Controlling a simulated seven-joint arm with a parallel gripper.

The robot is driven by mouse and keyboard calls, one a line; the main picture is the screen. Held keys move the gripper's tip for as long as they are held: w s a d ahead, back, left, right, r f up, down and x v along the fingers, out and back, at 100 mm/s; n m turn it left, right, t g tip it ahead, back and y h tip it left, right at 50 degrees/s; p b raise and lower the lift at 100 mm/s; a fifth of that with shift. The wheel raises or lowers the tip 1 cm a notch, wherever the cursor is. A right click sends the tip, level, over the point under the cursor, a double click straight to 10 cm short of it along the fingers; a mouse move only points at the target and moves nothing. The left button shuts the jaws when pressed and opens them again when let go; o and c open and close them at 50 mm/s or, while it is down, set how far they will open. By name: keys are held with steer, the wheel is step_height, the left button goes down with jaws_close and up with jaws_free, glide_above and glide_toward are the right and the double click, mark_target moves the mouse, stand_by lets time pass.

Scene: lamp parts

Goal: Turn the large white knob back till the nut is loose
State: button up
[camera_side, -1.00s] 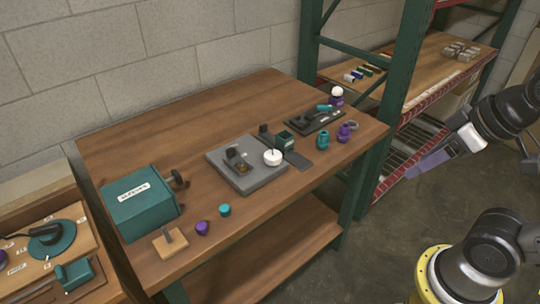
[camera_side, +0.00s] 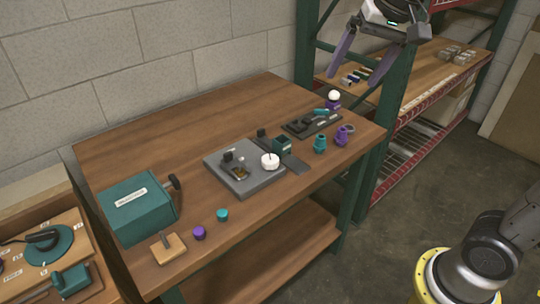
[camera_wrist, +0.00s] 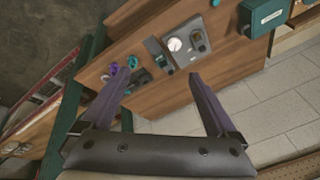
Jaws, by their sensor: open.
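The large white knob (camera_side: 270,161) sits at the right edge of a grey block (camera_side: 244,174) on the wooden table. In the wrist view the white knob (camera_wrist: 175,45) shows beyond the fingertips, on the grey block (camera_wrist: 189,38). The nut cannot be made out. My gripper (camera_side: 358,60) is high above the table's back right corner, fingers pointing down, far from the knob. In the wrist view my gripper (camera_wrist: 160,82) shows two purple fingers spread wide with nothing between them.
A teal box (camera_side: 138,208) stands at the table's left. A dark tray (camera_side: 311,124), a white-topped purple piece (camera_side: 334,97), and teal (camera_side: 320,144) and purple (camera_side: 342,135) parts stand at the right. A green shelf post (camera_side: 396,80) rises behind. The table's back left is clear.

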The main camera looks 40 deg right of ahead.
steer(key=w+f+m+g, duration=0.1)
steer(key=w+f+m, duration=0.15)
steer(key=w, duration=0.75)
steer(key=g, duration=0.3)
glide_above(270, 158)
step_height(270, 158, down, 16)
steer(key=r, duration=0.1)
steer(key=shift+n, duration=0.35)
step_height(270, 158, down, 15)
steer(key=shift+s+r, duration=0.1)
steer(key=shift+r, duration=0.1)
steer(key=shift+c, duration=0.3)
steer(key=c, duration=1.3)
steer(key=shift+r, duration=0.1)
